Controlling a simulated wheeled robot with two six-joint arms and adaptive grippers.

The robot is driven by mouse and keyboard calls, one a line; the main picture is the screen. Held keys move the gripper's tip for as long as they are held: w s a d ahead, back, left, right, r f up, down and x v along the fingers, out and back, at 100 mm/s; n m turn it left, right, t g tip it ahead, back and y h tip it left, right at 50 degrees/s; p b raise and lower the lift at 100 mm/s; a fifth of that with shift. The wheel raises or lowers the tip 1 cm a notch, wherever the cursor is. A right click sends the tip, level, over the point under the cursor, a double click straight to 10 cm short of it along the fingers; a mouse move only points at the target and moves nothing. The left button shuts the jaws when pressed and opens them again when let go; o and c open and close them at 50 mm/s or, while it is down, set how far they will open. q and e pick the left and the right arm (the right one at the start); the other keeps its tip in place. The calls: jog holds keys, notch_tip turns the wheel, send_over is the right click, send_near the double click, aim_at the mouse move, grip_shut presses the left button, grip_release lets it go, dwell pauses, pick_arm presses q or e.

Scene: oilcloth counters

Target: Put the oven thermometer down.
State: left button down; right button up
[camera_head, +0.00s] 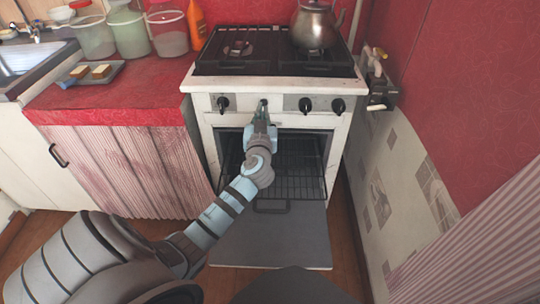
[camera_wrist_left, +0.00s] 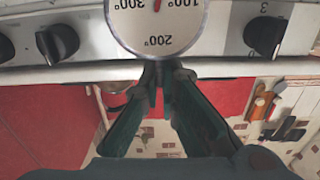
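The oven thermometer (camera_wrist_left: 158,25) shows in the left wrist view as a round white dial with black numbers and a red pointer, cut off by the top edge. My left gripper (camera_wrist_left: 159,72) is shut on its rim, with the fingertips close together there. In the head view my left gripper (camera_head: 262,112) is in front of the knob panel of the white stove (camera_head: 203,104), above the open oven. The thermometer cannot be made out clearly in that view. The oven door (camera_head: 270,238) hangs open, and a dark wire rack (camera_head: 300,187) is inside. My right gripper is not in view.
A kettle (camera_head: 314,27) stands on the stove's back right. Black knobs (camera_head: 305,105) line the front panel. On the red counter (camera_head: 120,100) at left are a tray of sponges (camera_head: 90,74), clear tubs (camera_head: 130,35) and an orange bottle (camera_head: 196,22). A tiled wall (camera_head: 395,190) bounds the right.

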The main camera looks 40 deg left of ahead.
pick_arm(q)
jog(key=f+b, duration=0.1)
jog(key=f, duration=0.1)
jog(key=f+b, duration=0.1)
jog(key=f, duration=0.1)
jog(key=f+b, duration=0.1)
jog(key=f, duration=0.2)
jog(key=shift+s, duration=0.3)
notch_tip(320, 180, down, 11)
jog(key=b, duration=0.6)
jog(key=shift+w+d, duration=0.1)
jog(key=shift+w, duration=0.05)
jog(key=shift+f, duration=0.1)
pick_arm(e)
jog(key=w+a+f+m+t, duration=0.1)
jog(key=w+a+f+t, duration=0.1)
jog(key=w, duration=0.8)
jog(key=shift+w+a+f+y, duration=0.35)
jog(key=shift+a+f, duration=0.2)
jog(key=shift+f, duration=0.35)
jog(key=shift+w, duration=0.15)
pick_arm(q)
jog(key=c, duration=2.2)
grip_release()
jog(key=shift+c, duration=0.2)
jog(key=o, duration=0.4)
jog(key=shift+o, duration=0.2)
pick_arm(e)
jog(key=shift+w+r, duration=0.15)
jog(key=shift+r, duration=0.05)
